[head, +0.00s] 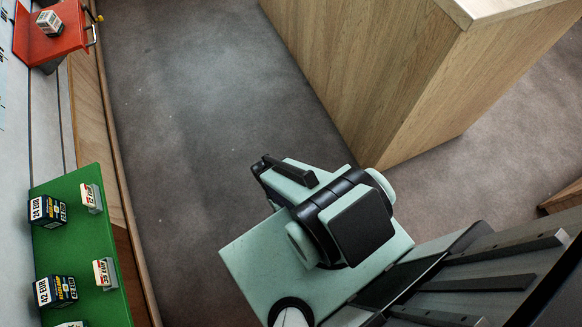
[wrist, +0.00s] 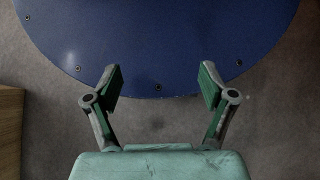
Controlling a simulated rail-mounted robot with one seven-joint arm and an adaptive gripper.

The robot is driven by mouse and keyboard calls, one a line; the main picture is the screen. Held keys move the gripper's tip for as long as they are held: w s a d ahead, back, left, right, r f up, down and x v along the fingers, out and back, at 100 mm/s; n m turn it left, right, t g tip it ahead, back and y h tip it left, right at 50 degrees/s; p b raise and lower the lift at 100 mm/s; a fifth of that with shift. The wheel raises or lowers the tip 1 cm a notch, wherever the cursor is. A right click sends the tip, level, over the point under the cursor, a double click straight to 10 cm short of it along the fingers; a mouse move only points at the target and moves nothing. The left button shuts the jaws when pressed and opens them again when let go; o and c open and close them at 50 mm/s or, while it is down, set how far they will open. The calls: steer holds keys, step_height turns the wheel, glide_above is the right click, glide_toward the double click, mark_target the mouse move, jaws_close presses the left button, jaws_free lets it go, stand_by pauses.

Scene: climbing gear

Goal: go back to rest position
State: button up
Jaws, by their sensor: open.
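My gripper (wrist: 160,88) shows in the wrist view with its two fingers spread apart and nothing between them. Past the fingertips is a large dark blue rounded surface (wrist: 160,45) with several small screws along its edge. I cannot tell whether it is part of my own body. In the head view my pale green arm (head: 290,245) is folded over the carpet at the lower middle. The gripper's fingers cannot be made out in that view.
A green shelf (head: 85,235) at the left holds dark boxes (head: 47,211) and price tags (head: 91,197). A red shelf (head: 70,35) at the upper left holds a small box (head: 50,23). A wooden counter (head: 380,75) stands at the upper right. Carpet (head: 190,110) between them is clear.

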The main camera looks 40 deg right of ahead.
steer(key=shift+s+d+r, duration=0.1)
steer(key=shift+s, duration=0.15)
stand_by(0.3)
step_height(320, 180, up, 15)
steer(key=w+t+p, duration=0.1)
steer(key=w+p, duration=0.1)
steer(key=p, duration=1.4)
steer(key=shift+p, duration=0.3)
steer(key=shift+w, duration=0.1)
